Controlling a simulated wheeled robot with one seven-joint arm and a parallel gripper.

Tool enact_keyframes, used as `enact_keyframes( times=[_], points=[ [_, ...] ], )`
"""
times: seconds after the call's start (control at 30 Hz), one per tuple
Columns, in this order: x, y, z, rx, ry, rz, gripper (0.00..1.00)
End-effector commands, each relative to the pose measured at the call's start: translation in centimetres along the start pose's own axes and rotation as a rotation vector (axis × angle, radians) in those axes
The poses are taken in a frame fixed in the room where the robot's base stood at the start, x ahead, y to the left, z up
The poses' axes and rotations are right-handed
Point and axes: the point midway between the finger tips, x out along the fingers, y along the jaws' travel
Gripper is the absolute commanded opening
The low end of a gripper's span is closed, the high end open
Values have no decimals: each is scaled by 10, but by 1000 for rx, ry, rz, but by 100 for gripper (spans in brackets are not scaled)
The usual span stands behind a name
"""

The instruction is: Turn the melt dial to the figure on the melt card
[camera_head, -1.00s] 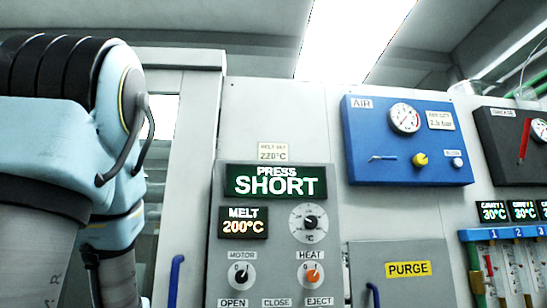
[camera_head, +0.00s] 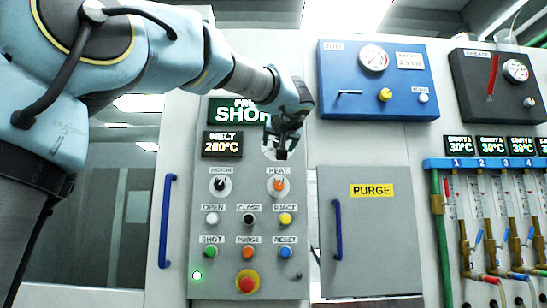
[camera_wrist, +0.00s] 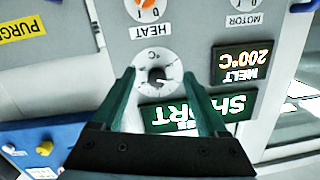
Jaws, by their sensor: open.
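The melt dial (camera_wrist: 157,75) is a round white disc with a dark knob, upside down in the wrist view. My gripper (camera_wrist: 160,78) is open, its two green fingers on either side of the dial; I cannot tell whether they touch it. In the head view my gripper (camera_head: 282,152) covers most of the dial. The melt display (camera_head: 222,144) reads 200°C; it also shows in the wrist view (camera_wrist: 246,64). The press display (camera_head: 238,112) reads SHORT, partly covered by my arm. The melt card is not in view now; the earlier head frame shows it, reading 220°C.
Below the dial are the motor switch (camera_head: 220,185), the heat switch (camera_head: 279,185) and several push buttons, with a red emergency button (camera_head: 247,282). Right of the panel are the PURGE door (camera_head: 365,240) with a blue handle (camera_head: 337,230) and the blue air panel (camera_head: 378,105).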

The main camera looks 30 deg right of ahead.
Motion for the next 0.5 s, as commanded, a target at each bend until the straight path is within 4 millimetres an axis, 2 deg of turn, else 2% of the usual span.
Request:
enact_keyframes(
  times=[0.1,0.2,0.37,0.5],
  points=[
    [-16,8,-28,-38,78,2,76],
    [-16,8,-37,-47,94,0,76],
    [6,7,-41,-46,91,-2,76],
    [34,7,-44,-46,90,-2,76]
  ],
)
